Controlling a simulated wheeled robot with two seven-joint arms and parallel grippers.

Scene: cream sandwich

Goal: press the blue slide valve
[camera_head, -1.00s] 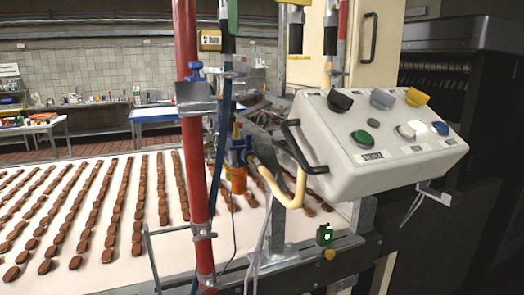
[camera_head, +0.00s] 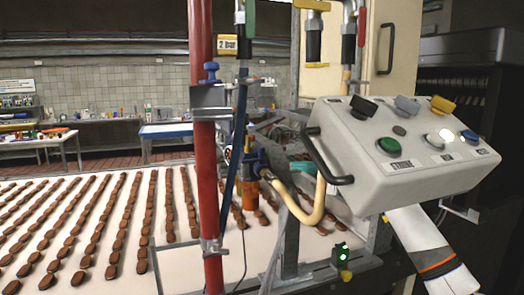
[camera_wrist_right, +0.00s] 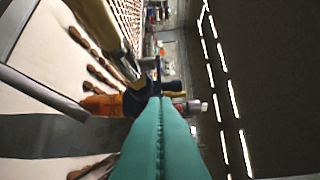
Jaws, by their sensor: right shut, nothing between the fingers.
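A blue valve body (camera_head: 249,164) with an orange bowl (camera_head: 251,192) under it sits among the pipes left of the control box. In the right wrist view a dark blue part (camera_wrist_right: 138,97) and an orange part (camera_wrist_right: 103,105) show just past the fingers. A smaller blue knob (camera_head: 211,71) tops the bracket on the red pipe; I cannot tell which blue part is the slide valve. My right gripper (camera_wrist_right: 161,103) has teal fingers, shut and empty; contact is unclear. My left gripper is not in view.
The grey control box (camera_head: 400,185) with several buttons and a black handle stands at the right. A red vertical pipe (camera_head: 205,170) and a cream curved hose (camera_head: 318,205) stand near the valve. Rows of brown biscuits cover the white conveyor (camera_head: 190,262).

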